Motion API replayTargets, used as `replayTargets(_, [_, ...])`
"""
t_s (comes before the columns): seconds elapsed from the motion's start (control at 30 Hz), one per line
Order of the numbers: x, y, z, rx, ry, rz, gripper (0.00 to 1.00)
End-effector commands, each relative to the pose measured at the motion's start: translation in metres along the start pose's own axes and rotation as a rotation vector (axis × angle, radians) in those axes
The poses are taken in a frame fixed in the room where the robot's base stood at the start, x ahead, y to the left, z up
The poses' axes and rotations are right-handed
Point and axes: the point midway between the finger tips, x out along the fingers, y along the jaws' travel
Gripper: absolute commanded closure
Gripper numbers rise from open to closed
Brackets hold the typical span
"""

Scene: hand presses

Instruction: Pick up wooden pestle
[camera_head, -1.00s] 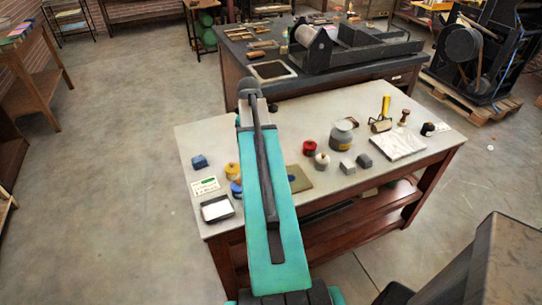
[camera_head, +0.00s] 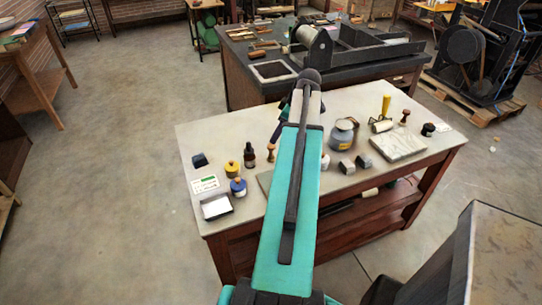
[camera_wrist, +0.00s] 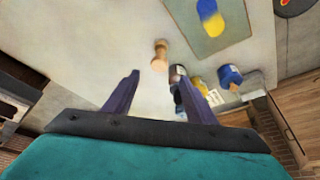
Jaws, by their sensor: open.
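A small wooden pestle (camera_head: 272,152) with a rounded end stands on the pale table, right of a dark dropper bottle (camera_head: 249,155). In the wrist view the pestle (camera_wrist: 160,55) lies ahead of my gripper (camera_wrist: 160,76), in line with the gap between the fingers. The two dark purple fingers are apart with nothing held, and the pestle appears beyond their tips. In the head view my arm hides most of the gripper; a dark part of it shows above the pestle.
Yellow (camera_head: 233,169) and blue (camera_head: 238,187) jars stand left of the pestle. A mat (camera_wrist: 188,28) lies close by. A grey jar (camera_head: 342,134), a marble slab (camera_head: 398,146) and a similar wooden-handled piece (camera_head: 404,117) are to the right. The table's left back is fairly clear.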

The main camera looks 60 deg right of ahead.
Motion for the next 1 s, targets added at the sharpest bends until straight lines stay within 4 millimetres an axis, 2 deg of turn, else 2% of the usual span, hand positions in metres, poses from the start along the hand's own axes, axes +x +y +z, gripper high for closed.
replayTargets(0.27, [0.0, 0.003, 0.003, 0.006, -0.001, 0.003, 0.49])
replayTargets(0.43, [0.007, 0.003, 0.004, 0.007, -0.001, 0.003, 0.49])
replayTargets(1.0, [0.064, 0.003, 0.005, 0.008, -0.002, 0.003, 0.49])
